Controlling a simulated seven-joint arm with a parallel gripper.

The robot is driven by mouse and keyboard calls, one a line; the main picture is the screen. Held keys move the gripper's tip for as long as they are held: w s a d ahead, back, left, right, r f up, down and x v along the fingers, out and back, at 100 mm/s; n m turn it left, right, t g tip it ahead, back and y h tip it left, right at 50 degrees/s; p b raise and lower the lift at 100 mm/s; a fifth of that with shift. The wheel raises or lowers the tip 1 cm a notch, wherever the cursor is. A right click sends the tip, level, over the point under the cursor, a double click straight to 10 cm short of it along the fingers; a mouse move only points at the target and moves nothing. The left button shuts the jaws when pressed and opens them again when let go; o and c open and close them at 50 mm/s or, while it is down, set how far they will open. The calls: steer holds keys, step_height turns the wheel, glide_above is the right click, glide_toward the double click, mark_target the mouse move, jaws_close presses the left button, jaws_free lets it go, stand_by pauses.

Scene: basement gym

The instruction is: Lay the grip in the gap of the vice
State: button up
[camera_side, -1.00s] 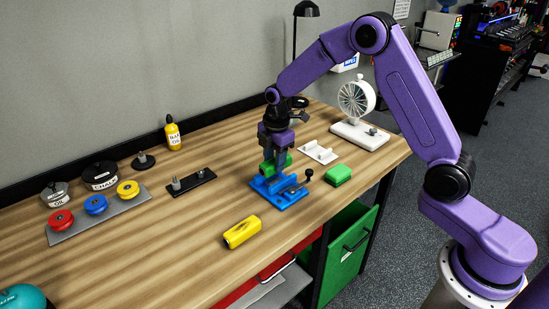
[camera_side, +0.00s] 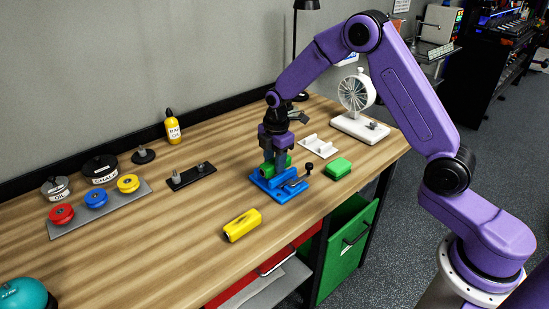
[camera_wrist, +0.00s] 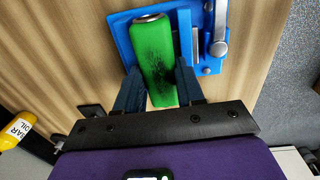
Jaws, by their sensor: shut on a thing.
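My gripper (camera_side: 274,158) is shut on a green grip, whose long tapered body (camera_wrist: 157,55) lies between the two dark fingers in the wrist view. The grip has a dark speckled patch and a round metal ring at its far end. The blue vice (camera_side: 272,193) stands on the bench directly under my gripper. In the wrist view, the grip's far part overlaps the vice's blue base (camera_wrist: 118,32), beside an upright blue jaw (camera_wrist: 186,42). The fingers hide much of the grip in the side view. I cannot tell whether it touches the vice.
A yellow block (camera_side: 242,225) lies in front of the vice, and a green block (camera_side: 339,167) sits to its right. A white bracket (camera_side: 318,146) and a fan (camera_side: 356,100) stand behind right. A black plate with posts (camera_side: 191,176) lies left. Bare wood lies between.

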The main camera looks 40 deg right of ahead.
steer(key=shift+f, duration=0.25)
steer(key=o, duration=1.2)
steer(key=shift+o, duration=0.2)
steer(key=shift+s, duration=0.1)
step_height(320, 180, up, 17)
steer(key=s+a+m, duration=0.1)
steer(key=s+a, duration=0.2)
steer(key=s, duration=0.6)
steer(key=s+a+m, duration=0.1)
steer(key=s+a, duration=0.2)
steer(key=s, duration=0.5)
steer(key=s+d+f+m, duration=0.1)
steer(key=s+d+f, duration=0.1)
steer(key=s, duration=0.8)
steer(key=s+d+f+m, duration=0.2)
steer(key=s+d, duration=0.1)
steer(key=s, duration=0.7)
steer(key=shift+s+d+g, duration=0.15)
steer(key=shift+s+g, duration=0.15)
